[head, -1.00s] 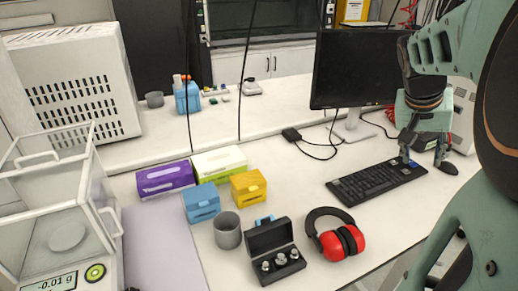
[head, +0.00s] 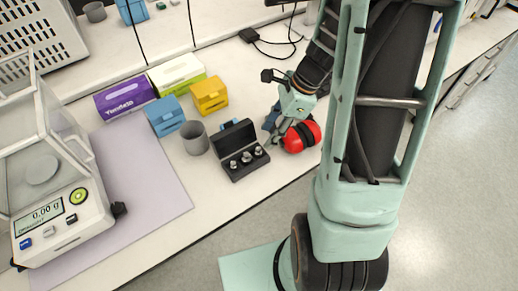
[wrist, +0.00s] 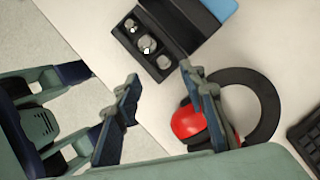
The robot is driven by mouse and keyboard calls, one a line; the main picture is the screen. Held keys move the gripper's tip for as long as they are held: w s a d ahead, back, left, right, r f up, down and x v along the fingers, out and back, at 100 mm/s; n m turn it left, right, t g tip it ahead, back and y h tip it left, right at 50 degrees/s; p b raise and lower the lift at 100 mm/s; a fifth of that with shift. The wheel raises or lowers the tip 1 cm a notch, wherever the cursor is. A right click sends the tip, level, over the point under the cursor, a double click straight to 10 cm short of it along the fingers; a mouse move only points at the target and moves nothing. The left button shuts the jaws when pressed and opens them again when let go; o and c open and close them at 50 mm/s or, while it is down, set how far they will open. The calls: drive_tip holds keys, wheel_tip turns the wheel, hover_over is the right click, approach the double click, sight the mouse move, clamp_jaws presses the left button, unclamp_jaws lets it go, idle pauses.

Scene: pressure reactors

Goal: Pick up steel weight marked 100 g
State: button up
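An open black case (head: 242,170) stands on the bench, its lid raised at the back. Three small steel weights (head: 246,157) sit in it in a row. The case (wrist: 158,68) and the weights (wrist: 146,44) also show in the wrist view. The middle weight looks widest; I cannot read any marks, so I cannot tell which is 100 g. My gripper (wrist: 160,78) is open and empty, its fingertips near the case's end.
Red and black earmuffs (head: 303,136) lie just right of the case, under my gripper. A grey cup (head: 195,138) and blue box (head: 166,117) stand to its left. A balance (head: 66,220) reading 0.00 g is at far left. Bench is clear in front of the case.

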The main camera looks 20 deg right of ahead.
sight(259, 149)
drive_tip(key=shift+w+d+x, duration=0.1)
drive_tip(key=shift+d+x, duration=0.05)
drive_tip(key=shift+x, duration=1.8)
drive_tip(key=shift+w+d+x, duration=0.1)
drive_tip(key=shift+w+x, duration=0.05)
drive_tip(key=shift+x, duration=1.75)
drive_tip(key=shift+f, duration=0.1)
drive_tip(key=shift+c, duration=0.4)
clamp_jaws()
